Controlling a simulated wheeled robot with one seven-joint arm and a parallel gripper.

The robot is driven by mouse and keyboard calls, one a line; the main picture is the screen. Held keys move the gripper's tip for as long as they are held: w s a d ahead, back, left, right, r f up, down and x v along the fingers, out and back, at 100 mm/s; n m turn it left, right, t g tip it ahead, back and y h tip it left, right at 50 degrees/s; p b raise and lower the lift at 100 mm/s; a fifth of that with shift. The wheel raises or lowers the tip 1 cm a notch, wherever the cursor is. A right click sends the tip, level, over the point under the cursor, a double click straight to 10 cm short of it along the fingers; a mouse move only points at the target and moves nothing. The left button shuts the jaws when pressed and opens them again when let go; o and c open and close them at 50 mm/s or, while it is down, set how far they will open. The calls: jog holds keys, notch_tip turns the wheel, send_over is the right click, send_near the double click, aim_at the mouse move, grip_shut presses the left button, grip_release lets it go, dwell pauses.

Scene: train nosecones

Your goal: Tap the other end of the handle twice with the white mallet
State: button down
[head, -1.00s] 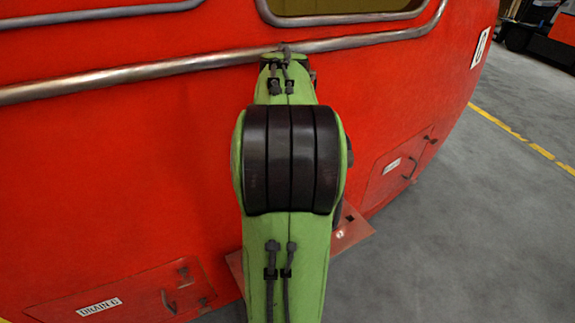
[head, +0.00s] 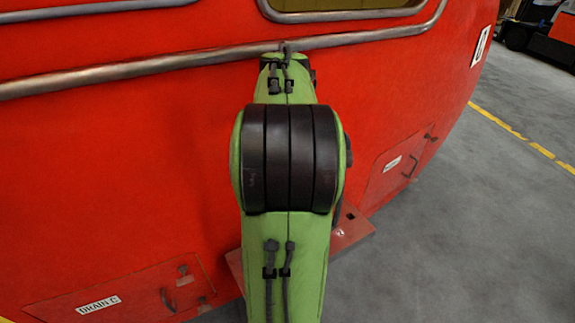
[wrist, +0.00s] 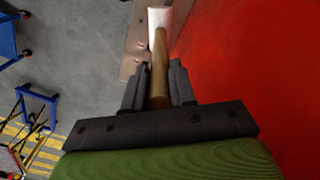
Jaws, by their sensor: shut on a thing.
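My gripper (wrist: 159,88) is shut on the wooden shaft of the white mallet (wrist: 160,22). The mallet's pale head lies beyond the fingertips in the wrist view, in front of a brownish metal plate. In the head view my arm hides the gripper and mallet. A long metal handrail (head: 130,74) runs across the red nosecone (head: 140,150), passing behind my arm. Small dark handles show on the drain hatch (head: 130,291) at lower left and on another hatch (head: 397,172) at right. I cannot tell which handle the task means. No contact by the mallet is visible.
The red wall stands close on the right in the wrist view. A reddish plate (head: 352,230) juts out low behind my arm. Grey floor (head: 475,220) with a yellow line is open at right. Blue-framed equipment (wrist: 38,105) stands at left in the wrist view.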

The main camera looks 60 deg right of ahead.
dwell(0.4)
jog(key=shift+r+p, duration=2.85)
jog(key=shift+r, duration=0.2)
jog(key=shift+f, duration=0.1)
